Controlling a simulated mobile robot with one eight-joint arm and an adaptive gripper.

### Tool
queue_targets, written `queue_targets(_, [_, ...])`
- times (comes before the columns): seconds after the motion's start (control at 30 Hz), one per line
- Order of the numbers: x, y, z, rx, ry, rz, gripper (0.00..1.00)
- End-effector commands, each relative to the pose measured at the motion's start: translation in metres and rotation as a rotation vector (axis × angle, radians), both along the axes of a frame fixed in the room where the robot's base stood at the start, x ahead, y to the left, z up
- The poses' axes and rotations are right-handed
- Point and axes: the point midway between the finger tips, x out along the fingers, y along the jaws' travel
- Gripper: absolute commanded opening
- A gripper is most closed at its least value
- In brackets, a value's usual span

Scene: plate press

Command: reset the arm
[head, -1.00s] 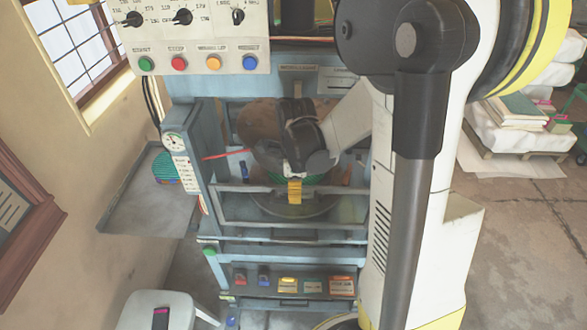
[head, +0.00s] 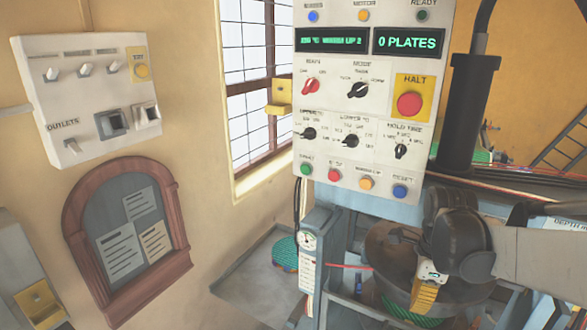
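My arm reaches in from the right edge of the head view. Its dark wrist and gripper (head: 430,284) are at the front of the blue press, before a round brown disc (head: 389,247). A yellow piece shows at the gripper's lower end; I cannot tell whether it is part of the gripper or something behind or in it. Green striped material shows just below. The fingers are not clear, so I cannot see if they are open or shut.
The control panel (head: 367,100) above the press reads "0 PLATES" and has a red HALT button (head: 409,104). A side tray (head: 250,283) at left holds a green striped round thing (head: 285,251). A switch box (head: 90,95) and notice board (head: 128,238) are on the left wall.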

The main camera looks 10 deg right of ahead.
Motion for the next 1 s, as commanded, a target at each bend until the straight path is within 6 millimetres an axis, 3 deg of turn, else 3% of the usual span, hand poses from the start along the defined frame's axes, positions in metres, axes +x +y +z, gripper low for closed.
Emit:
queue_targets(0.17, [-0.022, 0.042, -0.032, -0.086, -0.130, 0.526, 0.00])
queue_targets(0.3, [-0.043, 0.077, -0.058, -0.233, -0.243, 1.055, 0.00])
queue_targets(0.5, [-0.069, 0.112, -0.096, -0.487, -0.333, 1.659, 0.00])
queue_targets(0.7, [-0.080, 0.127, -0.111, -0.643, -0.350, 1.934, 0.00])
queue_targets(1.0, [-0.080, 0.128, -0.109, -0.663, -0.349, 1.967, 0.00])
